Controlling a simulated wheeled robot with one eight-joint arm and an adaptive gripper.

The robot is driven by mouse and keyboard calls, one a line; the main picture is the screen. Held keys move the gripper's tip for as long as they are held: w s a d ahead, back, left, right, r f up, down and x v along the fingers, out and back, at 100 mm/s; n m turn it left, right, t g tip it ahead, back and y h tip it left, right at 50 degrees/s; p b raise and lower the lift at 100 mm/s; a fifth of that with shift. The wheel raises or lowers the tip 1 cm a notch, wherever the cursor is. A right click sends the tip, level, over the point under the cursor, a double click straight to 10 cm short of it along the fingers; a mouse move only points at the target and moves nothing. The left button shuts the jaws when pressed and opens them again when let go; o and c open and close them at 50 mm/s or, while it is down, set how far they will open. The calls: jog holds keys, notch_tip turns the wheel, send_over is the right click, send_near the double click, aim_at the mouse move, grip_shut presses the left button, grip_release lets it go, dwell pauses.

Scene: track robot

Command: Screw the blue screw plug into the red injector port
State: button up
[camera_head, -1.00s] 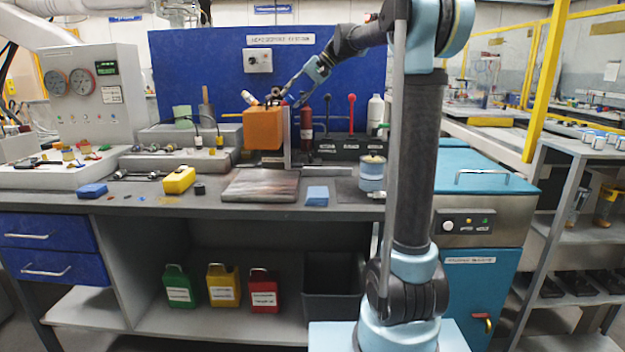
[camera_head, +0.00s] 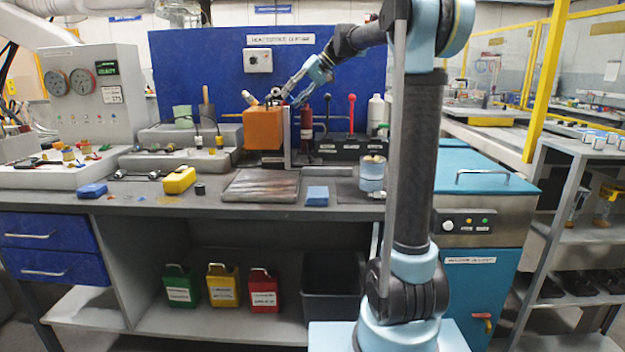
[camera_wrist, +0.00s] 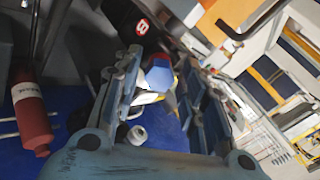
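In the wrist view a blue hexagonal head (camera_wrist: 159,75), which looks like the screw plug, sits between the fingertips of my gripper (camera_wrist: 158,62). The fingers stand on both sides of it. I cannot tell whether they press on it or leave small gaps. A small red patch shows just beside the blue head; I cannot tell whether it is the injector port. In the head view my gripper (camera_head: 277,97) is just above the orange block (camera_head: 263,128) on the bench. The plug and port are too small to make out there.
A red bottle (camera_head: 306,125) stands right of the orange block, and it also shows in the wrist view (camera_wrist: 31,112). Upright levers (camera_head: 351,113) stand further right. A yellow box (camera_head: 180,180) and a blue block (camera_head: 317,195) lie on the bench in front.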

jog(key=n, duration=0.4)
jog(key=shift+n, duration=1.4)
jog(key=shift+n, duration=0.6)
jog(key=n, duration=0.3)
jog(key=shift+n, duration=0.4)
jog(key=n, duration=0.7)
